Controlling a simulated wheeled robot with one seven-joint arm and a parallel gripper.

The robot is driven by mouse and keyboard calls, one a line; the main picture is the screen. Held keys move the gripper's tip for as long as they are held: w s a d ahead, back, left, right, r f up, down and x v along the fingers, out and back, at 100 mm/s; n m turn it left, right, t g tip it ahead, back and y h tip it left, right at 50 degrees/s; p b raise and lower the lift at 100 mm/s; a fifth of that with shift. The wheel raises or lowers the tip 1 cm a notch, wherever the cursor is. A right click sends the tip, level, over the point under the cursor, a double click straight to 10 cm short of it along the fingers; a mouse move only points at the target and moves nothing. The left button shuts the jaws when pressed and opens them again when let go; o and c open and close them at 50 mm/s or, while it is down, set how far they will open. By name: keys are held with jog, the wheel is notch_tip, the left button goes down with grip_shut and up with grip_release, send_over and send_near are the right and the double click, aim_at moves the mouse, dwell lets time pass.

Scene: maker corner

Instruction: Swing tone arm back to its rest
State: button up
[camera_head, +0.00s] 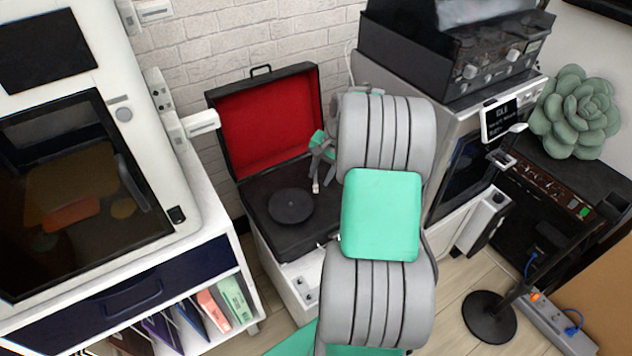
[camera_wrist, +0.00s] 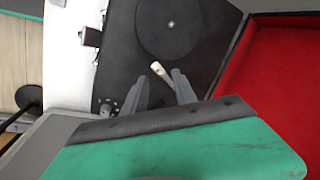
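The record player is an open black case (camera_head: 262,230) with a red-lined lid (camera_head: 270,125) and a dark round platter (camera_head: 290,205). It also shows in the wrist view, with the platter (camera_wrist: 168,25) at the top. The tone arm's pale end (camera_head: 316,187) is just off the platter's edge. In the wrist view this pale tip (camera_wrist: 160,70) lies between and slightly beyond my fingertips. My gripper (camera_wrist: 159,80) is open, its two grey fingers apart on either side of the tip. The rest of the tone arm and its rest are hidden behind my gripper.
The raised lid (camera_wrist: 285,90) stands close beside my gripper. A white cabinet machine (camera_head: 150,180) is at the left, and a steel oven-like unit (camera_head: 460,150) with a dark device on top is at the right. A black stand (camera_head: 490,315) is on the floor.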

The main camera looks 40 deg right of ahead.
aim_at(316, 184)
jog(key=x, duration=0.3)
jog(key=shift+f, duration=0.15)
jog(key=shift+c, duration=0.2)
grip_shut()
dwell(1.0)
